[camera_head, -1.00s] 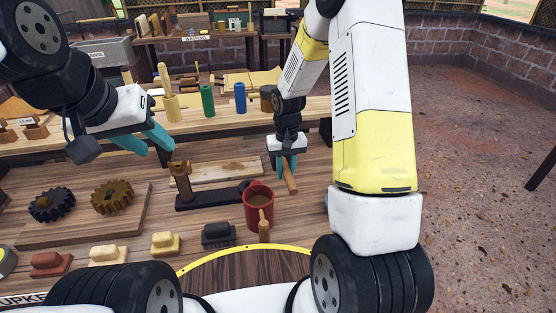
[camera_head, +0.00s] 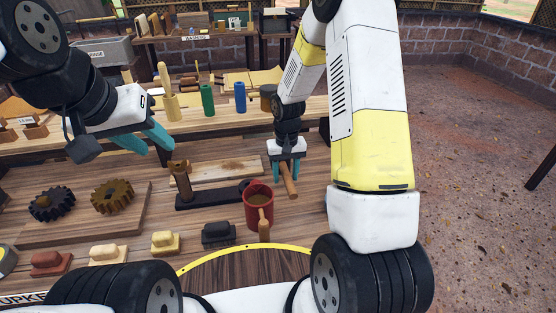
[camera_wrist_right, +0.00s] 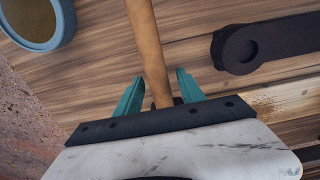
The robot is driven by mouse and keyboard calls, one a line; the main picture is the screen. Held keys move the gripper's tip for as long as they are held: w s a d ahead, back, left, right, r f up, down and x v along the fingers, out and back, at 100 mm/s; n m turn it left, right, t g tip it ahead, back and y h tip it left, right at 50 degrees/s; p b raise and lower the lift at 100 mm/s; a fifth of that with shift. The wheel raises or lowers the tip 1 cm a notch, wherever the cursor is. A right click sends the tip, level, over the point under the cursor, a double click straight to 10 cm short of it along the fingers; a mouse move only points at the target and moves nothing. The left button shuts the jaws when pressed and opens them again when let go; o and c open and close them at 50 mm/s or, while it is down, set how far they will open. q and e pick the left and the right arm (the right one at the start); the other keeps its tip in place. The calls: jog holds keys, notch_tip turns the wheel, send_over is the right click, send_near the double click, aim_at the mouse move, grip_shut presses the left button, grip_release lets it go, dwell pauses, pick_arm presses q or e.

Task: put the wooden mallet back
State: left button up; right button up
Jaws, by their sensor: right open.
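A wooden handle, which I take for the mallet's (camera_head: 288,180), slants down from between the fingers of my right gripper (camera_head: 285,178) over the bench. In the right wrist view the handle (camera_wrist_right: 149,50) passes between the two teal fingers (camera_wrist_right: 157,95), with gaps on both sides. The right gripper is open around it. The mallet's head is not clearly visible. A black stand (camera_head: 205,199) with an upright wooden post lies to the left; its round, holed end (camera_wrist_right: 241,49) shows in the right wrist view. My left gripper (camera_head: 157,146) is open and empty above the bench.
A red mug (camera_head: 257,208) stands just in front of my right gripper. Brushes (camera_head: 165,243), dark and brown gears (camera_head: 112,196) and a raised shelf with coloured cylinders (camera_head: 207,99) surround the bench. A blue-rimmed round container (camera_wrist_right: 38,20) shows in the right wrist view.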

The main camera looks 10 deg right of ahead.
aim_at(286, 171)
notch_tip(286, 171, up, 12)
jog(key=f, duration=0.1)
jog(key=s+r+t+y, duration=0.1)
jog(key=s+r, duration=0.4)
jog(key=r, duration=0.2)
jog(key=s+r+t, duration=0.2)
jog(key=s+r, duration=0.2)
jog(key=r, duration=0.3)
jog(key=s+r+t+y, duration=0.1)
jog(key=s+r+t, duration=0.2)
jog(key=s, duration=0.9)
notch_tip(286, 171, up, 2)
jog(key=shift+s+r, duration=0.15)
jog(key=shift+s, duration=0.05)
